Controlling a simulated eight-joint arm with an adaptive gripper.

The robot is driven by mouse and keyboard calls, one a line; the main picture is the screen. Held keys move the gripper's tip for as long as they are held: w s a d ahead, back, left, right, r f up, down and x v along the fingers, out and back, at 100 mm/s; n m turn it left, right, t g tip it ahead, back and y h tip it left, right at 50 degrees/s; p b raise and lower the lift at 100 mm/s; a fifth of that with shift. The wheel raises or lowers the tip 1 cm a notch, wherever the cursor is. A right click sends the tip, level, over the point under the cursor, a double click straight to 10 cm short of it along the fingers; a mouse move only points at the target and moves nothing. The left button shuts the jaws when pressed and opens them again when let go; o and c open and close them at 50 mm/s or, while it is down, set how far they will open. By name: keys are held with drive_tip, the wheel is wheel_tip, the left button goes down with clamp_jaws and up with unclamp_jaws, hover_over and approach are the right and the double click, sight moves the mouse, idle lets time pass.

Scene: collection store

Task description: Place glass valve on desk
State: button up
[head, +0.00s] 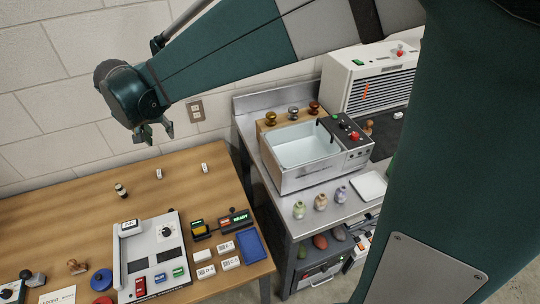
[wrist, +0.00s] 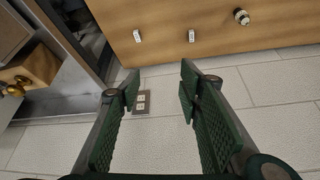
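My gripper (head: 157,131) is held above the back of the wooden desk (head: 85,205), close to the wall. In the wrist view its two fingers (wrist: 158,88) are apart with nothing between them. A small dark and pale upright piece (head: 121,190) stands on the desk at the back left; it may be the glass valve, but it is too small to be sure. It also shows in the wrist view (wrist: 241,17). Two small white labelled pieces (head: 159,174) (head: 205,168) stand on the desk to its right. My gripper touches none of these.
A metal bench (head: 290,205) with a basin (head: 300,145) and small vases stands right. The desk's back left is largely bare.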

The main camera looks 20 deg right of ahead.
drive_tip(key=s+d+r+n, duration=0.1)
drive_tip(key=s+d+r, duration=0.2)
drive_tip(key=s+d, duration=0.5)
drive_tip(key=s+d+r, duration=0.2)
drive_tip(key=s+d, duration=0.3)
drive_tip(key=d, duration=0.5)
drive_tip(key=s+d+f+t, duration=0.1)
drive_tip(key=s+d+f, duration=0.1)
drive_tip(key=s+d, duration=0.3)
drive_tip(key=s+d+f+n+y, duration=0.1)
drive_tip(key=s+d, duration=0.5)
drive_tip(key=s, duration=0.5)
drive_tip(key=shift+s+f+n+t, duration=0.3)
drive_tip(key=shift+s+f+t, duration=0.05)
drive_tip(key=shift+s+t, duration=0.05)
